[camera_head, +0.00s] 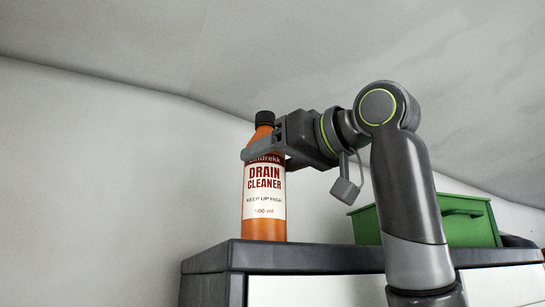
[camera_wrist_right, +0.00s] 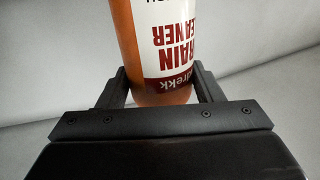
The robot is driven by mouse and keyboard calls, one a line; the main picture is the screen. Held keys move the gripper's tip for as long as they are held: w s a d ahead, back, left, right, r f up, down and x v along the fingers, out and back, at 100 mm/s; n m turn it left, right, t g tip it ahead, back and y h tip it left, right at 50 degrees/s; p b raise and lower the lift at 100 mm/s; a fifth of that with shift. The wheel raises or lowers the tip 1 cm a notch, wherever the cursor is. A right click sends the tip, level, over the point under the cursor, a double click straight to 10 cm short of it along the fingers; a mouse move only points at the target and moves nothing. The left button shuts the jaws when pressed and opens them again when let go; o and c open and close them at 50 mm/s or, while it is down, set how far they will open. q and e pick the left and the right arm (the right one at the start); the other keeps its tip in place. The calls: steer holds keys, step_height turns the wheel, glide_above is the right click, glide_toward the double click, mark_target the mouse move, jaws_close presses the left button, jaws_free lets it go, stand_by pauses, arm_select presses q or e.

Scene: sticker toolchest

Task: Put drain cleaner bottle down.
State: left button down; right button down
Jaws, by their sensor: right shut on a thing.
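The drain cleaner bottle (camera_head: 264,207) is orange with a black cap and a white label, and stands upright at the left end of the dark top of the tool chest (camera_head: 300,256). Its base appears to touch that top or be very close to it. My right gripper (camera_head: 262,150) is shut around the bottle's upper part, just below the cap. In the right wrist view the bottle (camera_wrist_right: 180,50) shows upside down between the two fingers of my right gripper (camera_wrist_right: 162,85). My left gripper is not in view.
A green box (camera_head: 468,222) with a handle sits on the chest top to the right, partly behind my right arm. A dark object (camera_head: 518,241) lies at its right. The chest top is clear between the bottle and the green box. A grey wall rises behind.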

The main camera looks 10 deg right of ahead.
steer(key=shift+s+a+f, duration=0.1)
steer(key=shift+s, duration=0.05)
steer(key=shift+c, duration=2)
jaws_free()
steer(key=shift+r, duration=0.25)
steer(key=b+v, duration=0.3)
steer(key=shift+s+d+f, duration=0.2)
steer(key=shift+d+f, duration=0.05)
steer(key=shift+f, duration=0.15)
steer(key=b, duration=0.4)
glide_toward(279, 158)
steer(key=shift+s+d+r, duration=0.2)
steer(key=shift+s+r, duration=0.05)
